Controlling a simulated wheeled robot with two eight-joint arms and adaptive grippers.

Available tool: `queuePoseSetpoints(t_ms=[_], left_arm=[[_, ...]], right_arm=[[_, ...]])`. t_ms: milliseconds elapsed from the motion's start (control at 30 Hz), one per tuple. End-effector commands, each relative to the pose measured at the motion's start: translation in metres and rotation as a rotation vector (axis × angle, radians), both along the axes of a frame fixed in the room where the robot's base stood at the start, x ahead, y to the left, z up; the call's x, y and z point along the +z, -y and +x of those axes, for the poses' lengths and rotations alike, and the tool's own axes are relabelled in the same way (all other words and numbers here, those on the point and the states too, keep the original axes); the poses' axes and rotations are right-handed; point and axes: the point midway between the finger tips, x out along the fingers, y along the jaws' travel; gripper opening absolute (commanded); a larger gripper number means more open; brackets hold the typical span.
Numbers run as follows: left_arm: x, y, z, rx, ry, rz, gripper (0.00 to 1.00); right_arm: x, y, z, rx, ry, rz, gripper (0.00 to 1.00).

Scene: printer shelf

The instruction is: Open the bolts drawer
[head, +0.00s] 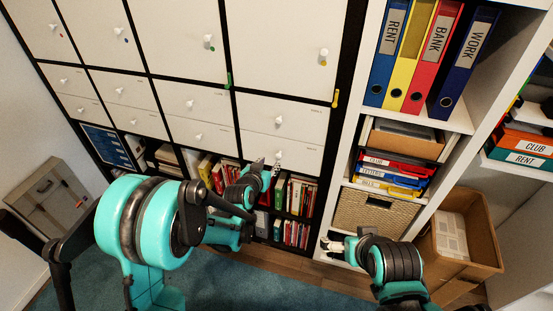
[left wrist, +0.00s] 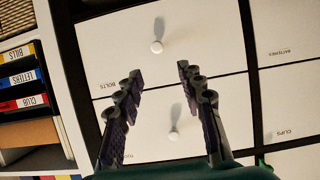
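The bolts drawer (left wrist: 215,50) is the upper white front in the left wrist view, with BOLTS printed at its lower left. Its round white knob (left wrist: 157,47) stands beyond my fingertips. In the head view the bolts drawer (head: 304,157) is the lower of the two right-hand small drawers and looks closed. My left gripper (head: 267,166) is just in front of it, partly covering its lower edge. The left wrist view shows the left gripper (left wrist: 160,73) open, nothing between its fingers. My right gripper (head: 332,244) is low, before the wicker basket; its finger opening is unclear.
Another drawer front (left wrist: 150,125) with a knob adjoins the bolts drawer. Large cabinet doors (head: 285,45) are above, and book shelves (head: 292,210) below. A white shelf unit (head: 345,150) with binders stands right. A cardboard box (head: 483,240) is on the floor at right.

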Motion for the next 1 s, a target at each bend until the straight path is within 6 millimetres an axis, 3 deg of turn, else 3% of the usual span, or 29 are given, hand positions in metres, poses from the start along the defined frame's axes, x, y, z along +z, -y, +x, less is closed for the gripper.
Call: queuePoseSetpoints(t_ms=[33, 267, 700, 1000], left_arm=[[-0.010, 0.004, 0.004, -0.004, 0.011, -0.003, 0.38], [-0.023, 0.011, 0.018, -0.009, 0.029, -0.005, 0.38], [-0.047, 0.029, 0.073, -0.008, 0.027, -0.005, 0.38], [-0.047, 0.030, 0.077, -0.008, 0.027, -0.005, 0.38]], right_arm=[[-0.003, 0.000, 0.000, 0.000, 0.000, 0.000, 1.00], [-0.009, 0.000, 0.000, 0.000, 0.000, 0.000, 1.00], [-0.030, 0.000, 0.000, 0.000, 0.000, 0.000, 1.00], [-0.030, 0.000, 0.000, 0.000, 0.000, 0.000, 1.00]])
